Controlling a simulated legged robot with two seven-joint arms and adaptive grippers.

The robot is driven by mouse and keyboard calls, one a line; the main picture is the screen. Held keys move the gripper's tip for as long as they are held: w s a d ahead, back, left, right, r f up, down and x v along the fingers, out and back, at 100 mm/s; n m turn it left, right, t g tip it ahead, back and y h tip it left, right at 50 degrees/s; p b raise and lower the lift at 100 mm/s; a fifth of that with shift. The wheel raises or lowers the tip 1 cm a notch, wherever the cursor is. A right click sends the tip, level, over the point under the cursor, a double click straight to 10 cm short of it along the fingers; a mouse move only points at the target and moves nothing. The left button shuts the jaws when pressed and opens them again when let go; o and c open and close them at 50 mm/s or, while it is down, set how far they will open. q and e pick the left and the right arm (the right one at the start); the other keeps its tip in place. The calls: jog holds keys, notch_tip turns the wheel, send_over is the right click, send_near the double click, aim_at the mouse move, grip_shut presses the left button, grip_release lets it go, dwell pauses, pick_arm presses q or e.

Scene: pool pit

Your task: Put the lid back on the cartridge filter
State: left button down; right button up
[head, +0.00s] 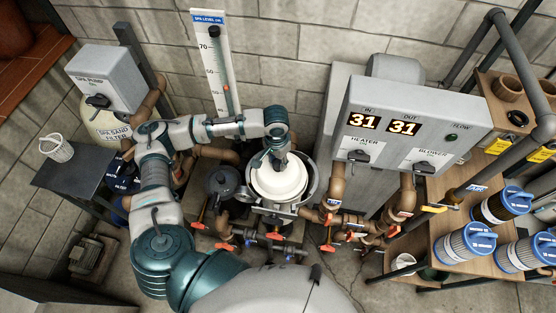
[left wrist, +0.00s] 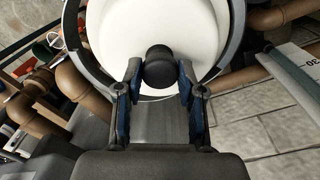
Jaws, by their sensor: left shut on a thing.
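The white round lid (head: 283,184) is at the cartridge filter, over its open top and inside the grey rim (head: 312,182) of the housing. My left gripper (head: 277,163) comes down on the lid from above. In the left wrist view my left gripper (left wrist: 159,72) is shut on the black knob (left wrist: 159,66) of the white lid (left wrist: 150,28). A grey rim (left wrist: 82,58) curves around the lid there. I cannot tell whether the lid rests on the housing or hangs just above it. My right gripper is not in view.
A dark pump pot (head: 222,181) stands close left of the filter. Brown pipes with red-handled valves (head: 329,248) run in front. The grey heater box (head: 405,128) is on the right.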

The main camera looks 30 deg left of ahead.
pick_arm(q)
jog(key=shift+d+r, duration=0.2)
jog(key=shift+d, duration=0.7)
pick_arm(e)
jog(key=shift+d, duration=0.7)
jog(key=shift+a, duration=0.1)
pick_arm(q)
jog(key=shift+a, duration=0.25)
jog(key=shift+d, duration=0.1)
jog(key=shift+d+f, duration=0.15)
jog(key=shift+f, duration=0.05)
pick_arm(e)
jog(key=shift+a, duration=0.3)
pick_arm(q)
jog(key=shift+f, duration=0.15)
jog(key=shift+a, duration=0.3)
